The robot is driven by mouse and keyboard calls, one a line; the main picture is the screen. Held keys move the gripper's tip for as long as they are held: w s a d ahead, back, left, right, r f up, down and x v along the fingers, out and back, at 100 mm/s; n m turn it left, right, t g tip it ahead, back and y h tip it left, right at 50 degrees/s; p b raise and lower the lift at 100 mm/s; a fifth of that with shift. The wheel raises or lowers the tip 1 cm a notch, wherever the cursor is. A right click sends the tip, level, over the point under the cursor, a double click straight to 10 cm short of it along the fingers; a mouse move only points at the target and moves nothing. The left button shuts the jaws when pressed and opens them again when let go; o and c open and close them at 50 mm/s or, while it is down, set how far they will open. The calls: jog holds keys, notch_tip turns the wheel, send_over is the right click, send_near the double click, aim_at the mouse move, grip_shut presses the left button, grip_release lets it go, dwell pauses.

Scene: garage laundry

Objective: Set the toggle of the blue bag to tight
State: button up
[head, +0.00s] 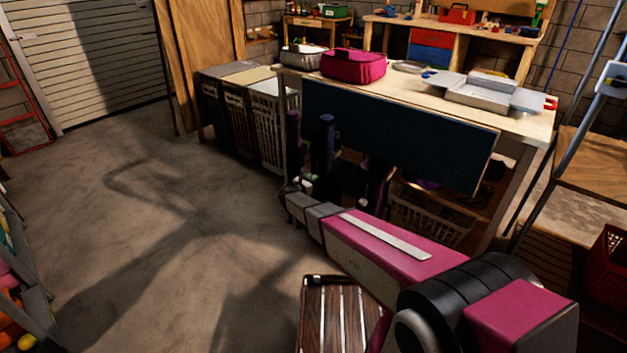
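No bag that is clearly blue stands out in the head view, and I cannot make out a toggle. A magenta bag (353,67) and a grey-white bag (303,56) sit side by side at the left end of the workbench (535,126). My magenta and grey arm reaches from the lower right toward the bench's front. Dark blue and purple upright shapes (326,140) show beyond its far end, in shadow. I cannot tell which of these belong to my gripper, and its fingers cannot be made out.
A dark blue panel (395,133) hangs on the bench front. A grey tray-like object (482,92) lies on the bench. Laundry hampers (268,125) stand at its left. A slatted wooden stool (333,312) is near my arm. The floor at left is mostly clear.

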aim_at(318, 162)
grip_shut()
jog(key=shift+r, duration=3.75)
jog(key=o, duration=0.9)
grip_release()
jog(key=v, duration=1)
jog(key=shift+s+a, duration=0.3)
